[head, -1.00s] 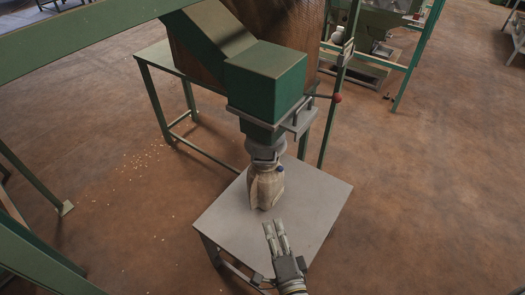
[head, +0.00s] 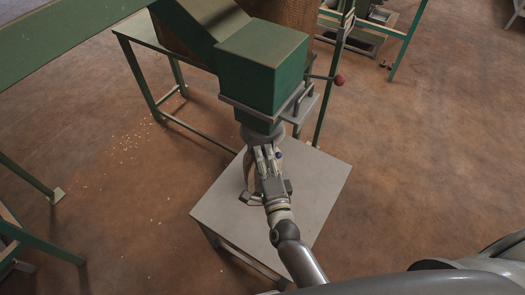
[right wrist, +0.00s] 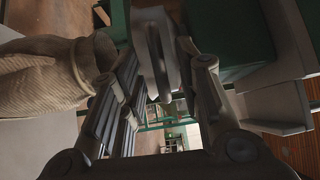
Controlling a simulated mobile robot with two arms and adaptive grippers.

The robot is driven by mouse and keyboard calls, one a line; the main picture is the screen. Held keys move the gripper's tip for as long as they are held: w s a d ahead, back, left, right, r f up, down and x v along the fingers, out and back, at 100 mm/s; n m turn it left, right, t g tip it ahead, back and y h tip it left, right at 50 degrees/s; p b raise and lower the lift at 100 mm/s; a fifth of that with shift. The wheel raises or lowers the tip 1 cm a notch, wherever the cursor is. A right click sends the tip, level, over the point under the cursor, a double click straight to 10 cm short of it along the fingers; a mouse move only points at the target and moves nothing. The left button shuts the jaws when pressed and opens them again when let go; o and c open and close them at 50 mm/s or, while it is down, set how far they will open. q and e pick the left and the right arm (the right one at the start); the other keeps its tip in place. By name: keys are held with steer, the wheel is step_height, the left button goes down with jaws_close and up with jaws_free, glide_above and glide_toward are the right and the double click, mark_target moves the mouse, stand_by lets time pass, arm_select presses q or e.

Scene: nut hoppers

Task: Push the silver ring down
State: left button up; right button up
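The silver ring (head: 262,134) is around the spout under the green hopper box, above the small table. That gripper points up at the ring from the near side. In the right wrist view its fingers (right wrist: 160,85) are apart, with a grey metal part of the ring (right wrist: 157,48) showing between or just beyond them; I cannot tell whether they touch it. The sack (right wrist: 45,75) shows left of the fingers. My left gripper is not in view.
The grey tabletop (head: 315,188) is bare around the sack. A green hopper box (head: 262,65) hangs over the spout, with a red-knobbed lever (head: 338,80) at its right. Green frame legs stand behind and left. The floor at right is open.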

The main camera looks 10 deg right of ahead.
steer(key=shift+w, duration=0.8)
steer(key=shift+c, duration=0.4)
steer(key=c, duration=0.4)
jaws_close()
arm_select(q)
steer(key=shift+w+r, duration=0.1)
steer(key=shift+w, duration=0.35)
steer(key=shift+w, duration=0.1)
